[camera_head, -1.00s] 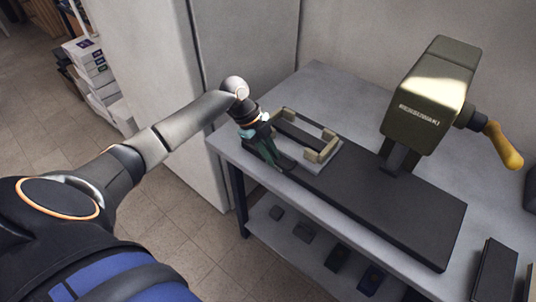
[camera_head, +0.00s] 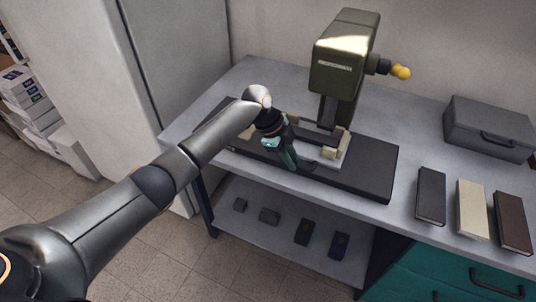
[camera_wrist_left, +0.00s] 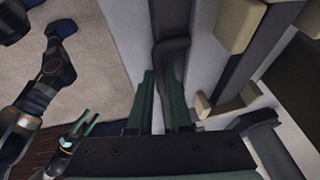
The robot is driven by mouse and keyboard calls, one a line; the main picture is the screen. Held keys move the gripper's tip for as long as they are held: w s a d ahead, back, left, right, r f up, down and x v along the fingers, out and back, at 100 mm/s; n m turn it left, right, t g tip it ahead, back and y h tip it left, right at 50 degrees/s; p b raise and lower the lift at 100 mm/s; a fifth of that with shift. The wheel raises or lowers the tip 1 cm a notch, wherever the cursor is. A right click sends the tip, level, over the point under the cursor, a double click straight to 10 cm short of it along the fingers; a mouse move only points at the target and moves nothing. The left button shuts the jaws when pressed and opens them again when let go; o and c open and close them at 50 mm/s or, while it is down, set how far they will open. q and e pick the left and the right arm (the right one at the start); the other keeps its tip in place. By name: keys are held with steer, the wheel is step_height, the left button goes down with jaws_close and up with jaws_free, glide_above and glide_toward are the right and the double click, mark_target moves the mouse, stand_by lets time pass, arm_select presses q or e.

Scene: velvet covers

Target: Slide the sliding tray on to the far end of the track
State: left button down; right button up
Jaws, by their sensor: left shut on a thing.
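The sliding tray (camera_head: 327,157) is a light grey plate with beige corner blocks. It sits on the long black track (camera_head: 372,172), about mid-length, below the olive press head. It also shows in the left wrist view (camera_wrist_left: 208,60). Bare track shows on both sides of it. My left gripper (camera_head: 293,162) is at the tray's front edge. In the left wrist view its green fingers (camera_wrist_left: 163,100) are shut around a dark handle (camera_wrist_left: 172,58) on the tray's side. My right gripper (camera_wrist_left: 82,128) shows at the lower left of that view, fingers apart and empty.
The olive press (camera_head: 340,60) with a yellow-knobbed crank (camera_head: 401,72) stands behind the track. A grey case (camera_head: 488,128) and black, cream and brown blocks lie on the bench at right. Several small dark blocks lie on the lower shelf. A tall pale cabinet (camera_head: 175,60) stands at left.

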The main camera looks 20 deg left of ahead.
mark_target(331, 179)
arm_select(q)
steer(key=d, duration=0.6)
steer(key=s+d, duration=0.1)
steer(key=d, duration=0.2)
steer(key=shift+d, duration=0.4)
steer(key=c, duration=1)
jaws_free()
steer(key=shift+w+d, duration=0.1)
steer(key=shift+d, duration=0.05)
steer(key=shift+o, duration=0.8)
steer(key=shift+a+p, duration=0.2)
steer(key=shift+p, duration=0.1)
steer(key=shift+a+r, duration=0.1)
steer(key=shift+r, duration=0.2)
steer(key=v, duration=1.2)
steer(key=shift+f, duration=0.1)
